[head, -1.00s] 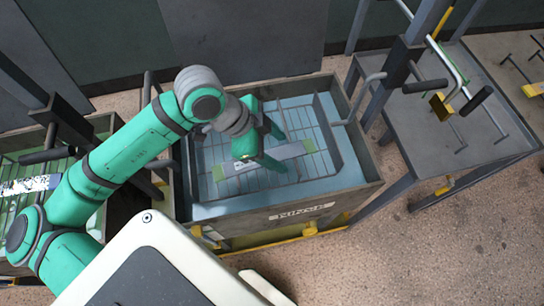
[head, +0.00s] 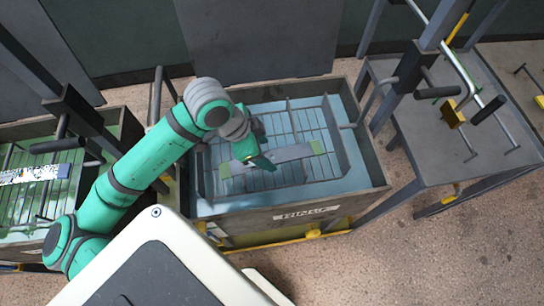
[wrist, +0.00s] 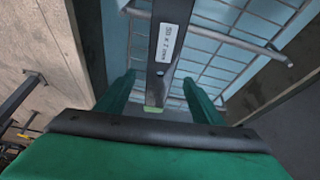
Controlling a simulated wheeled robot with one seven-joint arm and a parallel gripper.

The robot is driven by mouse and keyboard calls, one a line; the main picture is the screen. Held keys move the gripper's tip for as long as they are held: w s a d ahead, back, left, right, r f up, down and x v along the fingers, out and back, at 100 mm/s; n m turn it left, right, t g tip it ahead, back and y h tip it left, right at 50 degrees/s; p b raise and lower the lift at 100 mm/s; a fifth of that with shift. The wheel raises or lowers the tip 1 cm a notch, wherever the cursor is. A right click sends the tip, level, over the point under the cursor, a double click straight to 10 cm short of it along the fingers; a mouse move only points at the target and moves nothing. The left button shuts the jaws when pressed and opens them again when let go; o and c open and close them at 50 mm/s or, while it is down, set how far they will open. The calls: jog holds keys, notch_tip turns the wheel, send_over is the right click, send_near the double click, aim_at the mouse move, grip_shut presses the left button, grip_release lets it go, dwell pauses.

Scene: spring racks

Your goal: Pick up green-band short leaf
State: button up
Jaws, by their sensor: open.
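The leaf is a long flat grey bar (head: 292,153) with a green band at each visible end. It lies on the wire rack (head: 300,122) inside the rinse tank. My gripper (head: 258,156) is above the leaf, left of its middle, and hides part of it. In the wrist view, the leaf (wrist: 158,85) runs between my two spread fingers (wrist: 159,79), with a printed label (wrist: 167,42) and a green near end. The fingers look apart from it; their height above it is hard to tell.
The tank's front wall (head: 345,205) carries a rinse label. A green-tinted tank (head: 25,215) with a rack and a labelled bar stands at the left. A grey stand (head: 440,155) with handled hooks is at the right. Speckled floor is open at the lower right.

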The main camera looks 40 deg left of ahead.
aim_at(272, 158)
jog(key=shift+x, duration=1.45)
jog(key=c, duration=1.5)
